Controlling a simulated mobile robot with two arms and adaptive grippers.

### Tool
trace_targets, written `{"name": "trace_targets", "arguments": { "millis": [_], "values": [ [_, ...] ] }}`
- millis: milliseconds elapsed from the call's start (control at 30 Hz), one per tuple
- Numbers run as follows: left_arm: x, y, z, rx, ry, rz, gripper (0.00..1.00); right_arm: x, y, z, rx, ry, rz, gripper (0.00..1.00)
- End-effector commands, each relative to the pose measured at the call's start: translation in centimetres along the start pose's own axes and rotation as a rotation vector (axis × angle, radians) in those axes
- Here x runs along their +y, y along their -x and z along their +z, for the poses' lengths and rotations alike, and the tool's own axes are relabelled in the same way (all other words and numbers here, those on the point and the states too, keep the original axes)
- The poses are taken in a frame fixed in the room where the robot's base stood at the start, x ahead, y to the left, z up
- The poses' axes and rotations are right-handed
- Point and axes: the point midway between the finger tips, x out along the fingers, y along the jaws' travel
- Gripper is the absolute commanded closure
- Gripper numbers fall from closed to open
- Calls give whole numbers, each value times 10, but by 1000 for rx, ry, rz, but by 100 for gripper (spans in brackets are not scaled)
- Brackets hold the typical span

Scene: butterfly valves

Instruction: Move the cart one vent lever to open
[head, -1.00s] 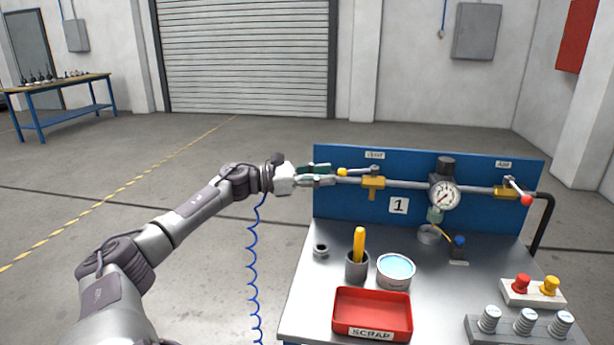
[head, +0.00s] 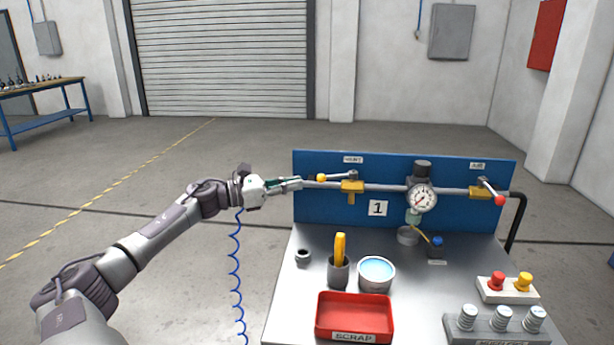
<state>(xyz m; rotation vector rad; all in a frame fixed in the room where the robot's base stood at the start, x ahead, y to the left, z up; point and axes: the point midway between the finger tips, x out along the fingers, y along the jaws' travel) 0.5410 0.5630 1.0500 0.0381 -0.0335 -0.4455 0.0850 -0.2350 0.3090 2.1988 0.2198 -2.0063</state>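The cart (head: 415,268) has a blue back panel (head: 325,208) with a sign reading 1. The vent valve (head: 352,187) is brass-coloured, under a VENT label (head: 353,160), on the left of the pipe. Its grey vent lever (head: 338,177) points left, nearly along the pipe, and ends in a yellow knob (head: 321,178). My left gripper (head: 300,183) is left of the knob, at the panel's left edge, with a small gap between them in the picture. Its fingers look close together and I cannot tell their opening. My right gripper is out of view.
An air valve (head: 480,192) with a red-tipped lever and a gauge (head: 421,198) share the pipe. The cart top holds a red scrap tray (head: 354,315), a blue-filled tin (head: 376,273), a cup (head: 339,272) and a button box (head: 507,291).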

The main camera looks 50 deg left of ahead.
Motion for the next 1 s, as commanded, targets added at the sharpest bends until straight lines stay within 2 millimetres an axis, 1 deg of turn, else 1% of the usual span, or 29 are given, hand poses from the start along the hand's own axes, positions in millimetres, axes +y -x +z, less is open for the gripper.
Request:
{"name": "trace_targets", "arguments": {
  "millis": [33,133,233,300,367,400,500,600,733,867,1000],
  "values": [
    [-8,-9,13,-15,105,35,100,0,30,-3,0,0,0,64],
    [-25,-24,18,-61,381,141,100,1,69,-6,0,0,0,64],
    [-47,-34,22,-126,684,256,100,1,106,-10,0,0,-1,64],
    [-63,-36,26,-181,896,338,100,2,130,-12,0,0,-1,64],
    [-78,-35,31,-234,1074,409,100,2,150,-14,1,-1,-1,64],
    [-88,-34,33,-270,1188,453,100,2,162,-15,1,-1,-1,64],
    [-110,-27,39,-360,1430,554,100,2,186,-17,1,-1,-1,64],
    [-126,-20,42,-431,1594,627,100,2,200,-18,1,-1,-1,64],
    [-136,-14,41,-481,1695,677,100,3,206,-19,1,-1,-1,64],
    [-131,-20,38,-492,1714,685,100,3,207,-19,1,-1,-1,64],
    [-116,-36,35,-493,1710,685,100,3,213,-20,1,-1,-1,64]
  ]
}}
